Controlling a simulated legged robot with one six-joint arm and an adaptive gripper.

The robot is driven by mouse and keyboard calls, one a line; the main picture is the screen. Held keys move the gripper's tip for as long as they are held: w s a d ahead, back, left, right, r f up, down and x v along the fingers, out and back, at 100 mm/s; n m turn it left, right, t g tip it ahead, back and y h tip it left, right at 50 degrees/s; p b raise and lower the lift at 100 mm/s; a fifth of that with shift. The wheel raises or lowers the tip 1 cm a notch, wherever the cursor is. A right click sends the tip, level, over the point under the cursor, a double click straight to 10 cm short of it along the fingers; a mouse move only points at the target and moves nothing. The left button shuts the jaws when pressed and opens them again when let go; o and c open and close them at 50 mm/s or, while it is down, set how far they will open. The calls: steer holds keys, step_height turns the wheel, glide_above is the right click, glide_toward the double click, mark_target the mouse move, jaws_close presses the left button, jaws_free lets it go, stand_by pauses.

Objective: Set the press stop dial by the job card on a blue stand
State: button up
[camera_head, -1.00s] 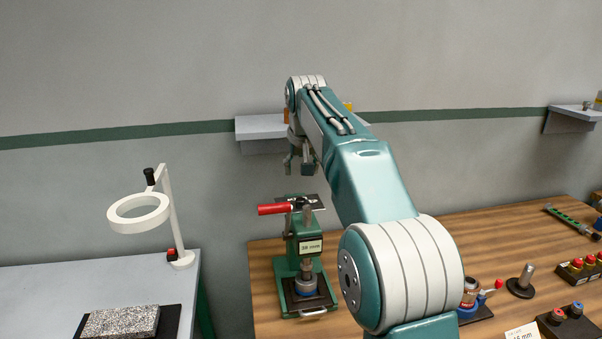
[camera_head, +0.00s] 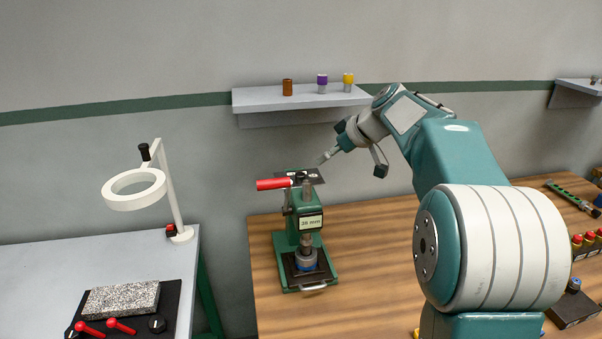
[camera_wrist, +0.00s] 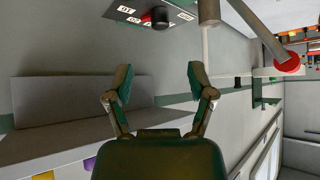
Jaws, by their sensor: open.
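The green press (camera_head: 305,235) stands on the wooden bench with a red-handled lever (camera_head: 274,183) and a label that seems to read 38 mm (camera_head: 311,222). A dark plate (camera_head: 312,176) sits at its top. In the wrist view a dark dial plate (camera_wrist: 130,12) with white number labels shows at the top edge, with a black knob (camera_wrist: 160,17) and a bit of red. My gripper (camera_head: 352,163) is open and empty, above and right of the press top; its spread fingers (camera_wrist: 158,85) show apart from the plate. No job card or blue stand shows now.
A wall shelf (camera_head: 300,98) behind holds brown, purple and yellow cylinders. A white ring on a stand (camera_head: 136,191) and a speckled block (camera_head: 120,298) are on the left table. My arm hides much of the right bench.

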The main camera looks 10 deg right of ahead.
mark_target(301, 174)
steer(key=x, duration=1)
steer(key=shift+w+a+f, duration=0.2)
steer(key=shift+f, duration=0.1)
